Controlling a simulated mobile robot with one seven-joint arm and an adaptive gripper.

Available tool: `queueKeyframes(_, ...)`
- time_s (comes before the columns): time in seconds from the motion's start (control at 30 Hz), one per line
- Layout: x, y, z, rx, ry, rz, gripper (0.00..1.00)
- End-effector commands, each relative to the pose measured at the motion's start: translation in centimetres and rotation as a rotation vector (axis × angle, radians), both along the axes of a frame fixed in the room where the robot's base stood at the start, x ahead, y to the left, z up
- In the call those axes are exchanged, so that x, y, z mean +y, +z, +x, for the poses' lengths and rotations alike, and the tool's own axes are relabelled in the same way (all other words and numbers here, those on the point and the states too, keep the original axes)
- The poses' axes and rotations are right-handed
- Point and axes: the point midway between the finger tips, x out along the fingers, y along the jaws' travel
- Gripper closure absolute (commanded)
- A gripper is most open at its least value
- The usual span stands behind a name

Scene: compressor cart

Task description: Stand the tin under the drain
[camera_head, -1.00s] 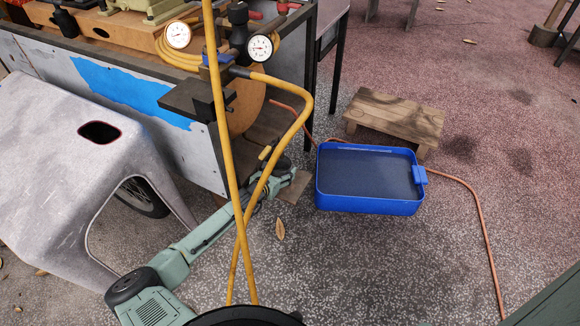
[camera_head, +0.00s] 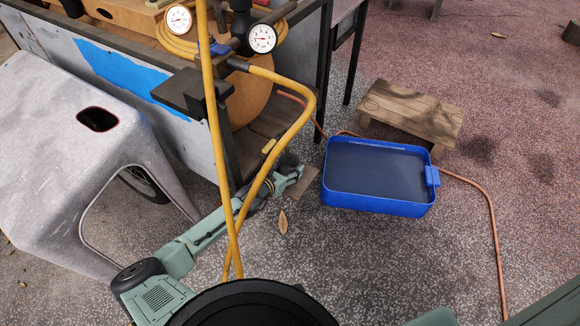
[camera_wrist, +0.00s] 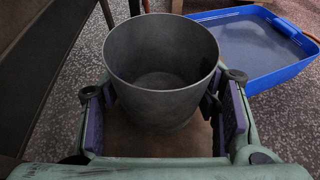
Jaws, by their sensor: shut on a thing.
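The tin (camera_wrist: 158,95) is a grey, open-topped round can. In the wrist view it stands upright between the purple pads of my gripper (camera_wrist: 163,118), which is shut on it. Its inside looks empty. In the head view my gripper (camera_head: 288,177) is low beside the cart's right end, left of the blue tray. There the tin is small, dark and mostly hidden by the gripper. I cannot tell whether its base touches the ground. The drain cannot be made out; the cart's brown round tank (camera_head: 250,100) is partly hidden behind a yellow hose.
Yellow hoses (camera_head: 216,130) hang in front of my arm. A blue tray (camera_head: 380,208) with dark contents also shows in the wrist view (camera_wrist: 285,72). A wooden step (camera_head: 412,112) stands behind it. A grey stool (camera_head: 60,150) is at left. An orange hose (camera_head: 490,225) crosses open ground at right.

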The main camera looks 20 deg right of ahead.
Motion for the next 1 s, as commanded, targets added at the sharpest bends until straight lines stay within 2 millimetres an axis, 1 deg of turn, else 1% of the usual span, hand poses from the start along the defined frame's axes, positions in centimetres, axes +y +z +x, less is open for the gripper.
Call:
queueKeyframes(0.1, 0.0, 0.0, 0.0, 0.0, 0.0, 0.0, 0.67)
queueKeyframes(0.23, 0.0, -0.5, 0.0, 0.0, 0.0, 0.0, 0.67)
queueKeyframes(0.27, 0.0, -0.3, 0.0, 0.001, 0.0, -0.001, 0.42)
queueKeyframes(0.37, 0.0, -0.3, 0.0, 0.001, 0.0, 0.0, 0.36)
queueKeyframes(0.63, 0.0, -0.3, 0.0, 0.001, 0.0, 0.0, 0.36)
queueKeyframes(0.73, 0.0, 0.2, 0.0, 0.0, 0.0, 0.0, 0.36)
queueKeyframes(0.87, 1.3, 0.7, -0.8, -0.001, 0.002, 0.0, 0.36)
queueKeyframes(1.0, 3.5, 1.9, -2.3, -0.002, 0.003, 0.002, 0.36)
